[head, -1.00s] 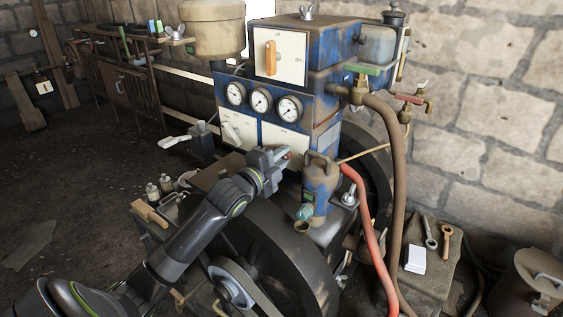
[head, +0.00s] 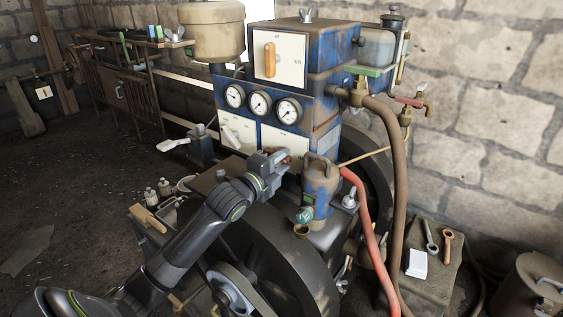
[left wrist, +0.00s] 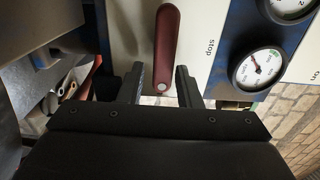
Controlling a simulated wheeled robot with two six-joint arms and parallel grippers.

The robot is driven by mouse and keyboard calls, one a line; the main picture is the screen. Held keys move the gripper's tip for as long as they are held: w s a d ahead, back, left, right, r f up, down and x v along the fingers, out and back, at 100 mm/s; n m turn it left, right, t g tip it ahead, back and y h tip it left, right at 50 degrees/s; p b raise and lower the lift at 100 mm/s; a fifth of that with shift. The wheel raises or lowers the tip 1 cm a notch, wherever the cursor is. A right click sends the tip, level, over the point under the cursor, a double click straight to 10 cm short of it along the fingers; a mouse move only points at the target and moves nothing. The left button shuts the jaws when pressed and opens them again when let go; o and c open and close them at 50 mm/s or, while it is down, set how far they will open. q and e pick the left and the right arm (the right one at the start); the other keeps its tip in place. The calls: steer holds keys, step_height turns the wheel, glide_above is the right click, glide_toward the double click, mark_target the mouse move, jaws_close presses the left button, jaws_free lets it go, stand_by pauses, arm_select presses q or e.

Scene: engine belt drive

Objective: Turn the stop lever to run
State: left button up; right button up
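The stop lever (left wrist: 168,45) is a dark red bar on a pale panel (left wrist: 195,55) marked "stop", seen in the left wrist view. It stands nearly upright in that picture, with a screw at its lower end. My left gripper (left wrist: 160,78) is open, with one finger on each side of the lever's lower end. I cannot tell whether either finger touches it. In the head view my left gripper (head: 278,160) is at the lower front of the blue engine cabinet (head: 328,70) and hides most of the lever. My right gripper is not in view.
Three gauges (head: 260,104) sit above the lever panel, and an orange switch handle (head: 270,60) is higher up. A blue canister (head: 318,185) stands just right of my gripper. A red hose (head: 365,220) and large flywheel (head: 285,255) are close by.

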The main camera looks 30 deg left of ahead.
arm_select(q)
steer(key=shift+o, duration=0.7)
steer(key=s+a+p, duration=0.1)
steer(key=s, duration=1.6)
steer(key=shift+s+a+p, duration=0.15)
steer(key=shift+s+p, duration=0.05)
steer(key=shift+p, duration=0.1)
